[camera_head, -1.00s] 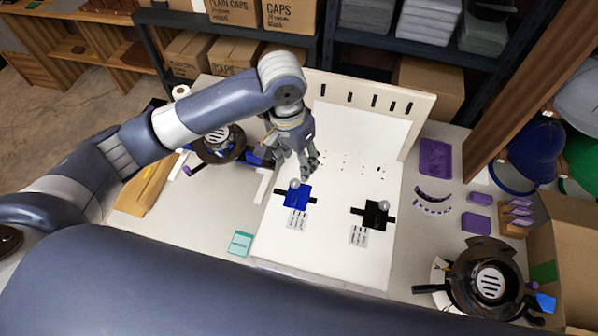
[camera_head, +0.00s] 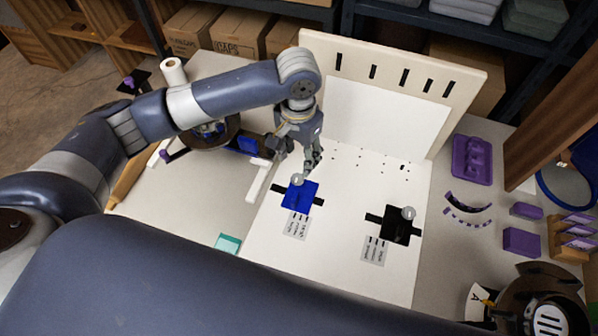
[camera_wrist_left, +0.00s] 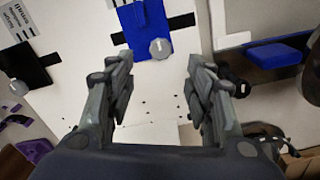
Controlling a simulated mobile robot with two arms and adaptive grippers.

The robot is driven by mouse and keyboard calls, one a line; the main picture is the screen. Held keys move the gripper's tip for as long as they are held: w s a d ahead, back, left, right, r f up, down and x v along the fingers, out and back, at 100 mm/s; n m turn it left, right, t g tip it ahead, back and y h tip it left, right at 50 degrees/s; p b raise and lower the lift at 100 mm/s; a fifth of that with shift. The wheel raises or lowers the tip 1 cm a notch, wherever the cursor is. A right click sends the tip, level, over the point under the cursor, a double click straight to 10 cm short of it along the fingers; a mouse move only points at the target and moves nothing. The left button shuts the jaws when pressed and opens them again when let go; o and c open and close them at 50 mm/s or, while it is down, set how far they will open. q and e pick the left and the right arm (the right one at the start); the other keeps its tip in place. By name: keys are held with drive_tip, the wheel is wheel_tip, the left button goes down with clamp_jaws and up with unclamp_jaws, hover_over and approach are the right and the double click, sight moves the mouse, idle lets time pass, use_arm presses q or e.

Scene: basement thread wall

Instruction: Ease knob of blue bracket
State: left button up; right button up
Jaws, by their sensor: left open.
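The blue bracket (camera_head: 300,195) lies on the white board, with a round grey knob (camera_head: 296,180) at its far edge. In the left wrist view the blue bracket (camera_wrist_left: 143,32) is at the top centre, and its knob (camera_wrist_left: 160,48) with a white pointer line lies beyond and between the fingertips. My left gripper (camera_head: 299,160) is open and empty, just behind the knob and apart from it. Its two fingers (camera_wrist_left: 158,70) spread either side of the knob in the left wrist view. My right gripper is not in view.
A black bracket (camera_head: 396,226) with its own knob (camera_head: 408,213) sits to the right on the same board (camera_head: 345,255). A slotted upright panel (camera_head: 460,80) stands behind. Purple parts (camera_head: 472,160) lie at right. The board between the brackets is clear.

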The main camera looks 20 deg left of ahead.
sight(298, 177)
use_arm(q)
wheel_tip(298, 177, down, 8)
drive_tip(key=shift+w+f, duration=0.1)
drive_tip(key=shift+c, duration=0.3)
drive_tip(key=c, duration=1)
